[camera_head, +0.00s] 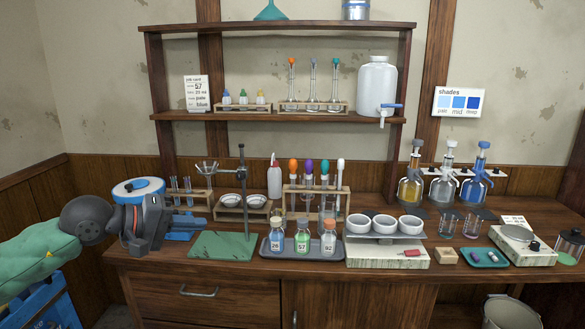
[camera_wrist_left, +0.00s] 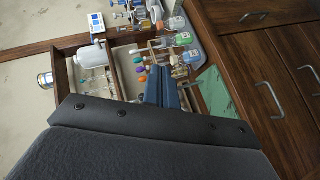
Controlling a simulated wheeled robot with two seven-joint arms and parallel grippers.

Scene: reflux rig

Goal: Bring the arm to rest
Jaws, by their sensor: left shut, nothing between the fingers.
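My left arm comes in from the left in the head view. Its gripper (camera_head: 188,228) is over the left end of the bench, beside the green stand base plate (camera_head: 222,245). In the left wrist view the blue fingers (camera_wrist_left: 162,88) are together and hold nothing. My right gripper is in neither view.
Close to my left gripper are a test tube rack (camera_head: 190,196) and a retort stand (camera_head: 241,190). Shelves (camera_head: 275,115) stand behind.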

